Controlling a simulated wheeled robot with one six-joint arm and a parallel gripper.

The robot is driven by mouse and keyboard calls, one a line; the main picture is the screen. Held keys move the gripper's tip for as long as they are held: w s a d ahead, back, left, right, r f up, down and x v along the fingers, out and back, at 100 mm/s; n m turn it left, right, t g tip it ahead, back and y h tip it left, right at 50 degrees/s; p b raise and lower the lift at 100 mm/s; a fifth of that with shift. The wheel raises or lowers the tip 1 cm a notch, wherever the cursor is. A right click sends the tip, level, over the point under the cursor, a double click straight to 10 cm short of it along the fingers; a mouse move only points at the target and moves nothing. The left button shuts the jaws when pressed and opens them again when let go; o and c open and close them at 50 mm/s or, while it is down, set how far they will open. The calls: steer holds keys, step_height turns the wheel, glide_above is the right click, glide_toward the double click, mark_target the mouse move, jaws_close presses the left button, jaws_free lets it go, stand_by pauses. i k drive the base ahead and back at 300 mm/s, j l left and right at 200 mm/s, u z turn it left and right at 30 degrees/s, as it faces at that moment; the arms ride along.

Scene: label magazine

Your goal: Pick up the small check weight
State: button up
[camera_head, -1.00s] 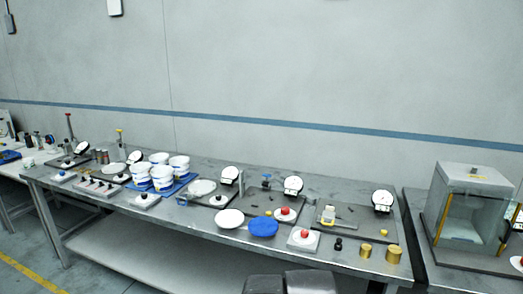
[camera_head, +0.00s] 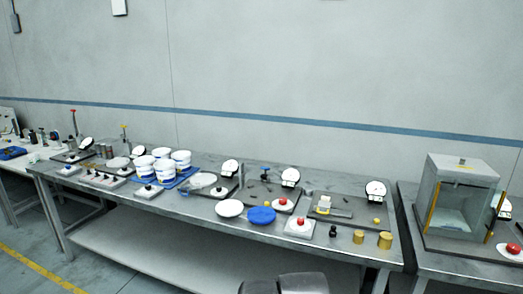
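Two brass cylinders stand near the front right edge of the steel bench: a smaller one (camera_head: 358,236) and, to its right, a larger one (camera_head: 385,240). The smaller looks like the small check weight, but I cannot read any marking. A small black knobbed piece (camera_head: 333,231) stands to its left. Both cylinders stand free, with nothing touching them. My gripper's fingers do not show; only dark grey parts, probably of my own arm, show at the bottom edge.
A glass-walled case (camera_head: 458,200) stands on the bench to the right.

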mark_target(358, 235)
steer(key=k, duration=0.3)
steer(key=j+z, duration=0.2)
steer(key=j, duration=0.2)
steer(key=i+l, duration=1.45)
steer(key=i+j+u, duration=0.05)
